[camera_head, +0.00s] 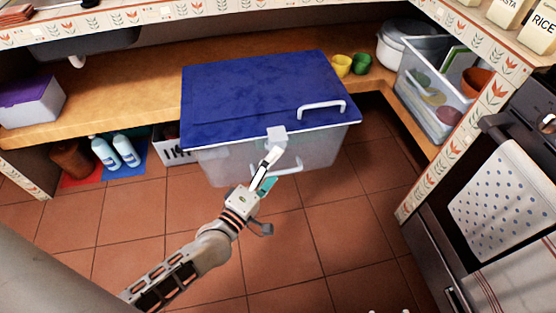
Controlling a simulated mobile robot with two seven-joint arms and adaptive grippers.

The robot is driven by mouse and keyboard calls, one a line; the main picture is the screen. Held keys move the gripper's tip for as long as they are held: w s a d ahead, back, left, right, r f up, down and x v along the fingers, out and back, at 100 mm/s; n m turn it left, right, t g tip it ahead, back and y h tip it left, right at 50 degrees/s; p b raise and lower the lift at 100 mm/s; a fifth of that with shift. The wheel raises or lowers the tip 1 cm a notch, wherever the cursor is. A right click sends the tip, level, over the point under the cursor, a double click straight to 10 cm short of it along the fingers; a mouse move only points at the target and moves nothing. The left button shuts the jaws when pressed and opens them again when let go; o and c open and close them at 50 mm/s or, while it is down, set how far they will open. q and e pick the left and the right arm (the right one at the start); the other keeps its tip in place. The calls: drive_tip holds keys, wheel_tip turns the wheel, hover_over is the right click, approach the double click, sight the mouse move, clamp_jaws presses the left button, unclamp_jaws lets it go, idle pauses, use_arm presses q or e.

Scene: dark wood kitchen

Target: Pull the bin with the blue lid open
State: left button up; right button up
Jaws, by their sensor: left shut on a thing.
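The clear bin (225,165) stands at the front of the wooden shelf. Its blue lid (250,90) lies flat over the top and looks closed, with a white handle (322,106) on it. A pale latch (277,137) sits at the lid's front edge, and a white handle (289,164) shows on the bin's front wall. My left gripper (266,168) is at the front wall, just below the latch, shut on the front handle. Its fingers partly hide the handle, so the exact contact is hard to see. My right gripper is not in view.
Free tiled floor (310,245) lies before the bin. The oven with a dotted towel (507,200) stands at right. A clear crate (432,105) and yellow (341,66) and green cups (362,64) stand on the shelf. White bottles (126,150) stand at left.

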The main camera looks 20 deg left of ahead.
use_arm(q)
drive_tip(key=shift+s+r+t, duration=0.15)
drive_tip(key=shift+s+r, duration=0.05)
drive_tip(key=shift+r, duration=0.4)
drive_tip(key=shift+s+r+t, duration=0.15)
drive_tip(key=shift+r, duration=0.45)
drive_tip(key=shift+s+a, duration=0.1)
drive_tip(key=shift+s, duration=0.3)
drive_tip(key=shift+c, duration=0.7)
drive_tip(key=shift+s, duration=0.4)
drive_tip(key=c, duration=0.9)
drive_tip(key=shift+s+a+f, duration=0.1)
drive_tip(key=shift+s+f, duration=0.05)
drive_tip(key=shift+s, duration=0.15)
drive_tip(key=c, duration=0.5)
drive_tip(key=shift+s+a+f, duration=0.1)
drive_tip(key=shift+s+f, duration=0.15)
drive_tip(key=shift+s, duration=0.45)
drive_tip(key=shift+s+a+f, duration=0.15)
drive_tip(key=shift+s+f, duration=0.15)
drive_tip(key=shift+s, duration=0.35)
drive_tip(key=shift+s+a+f, duration=0.1)
drive_tip(key=shift+s+f, duration=0.15)
drive_tip(key=shift+s, duration=0.45)
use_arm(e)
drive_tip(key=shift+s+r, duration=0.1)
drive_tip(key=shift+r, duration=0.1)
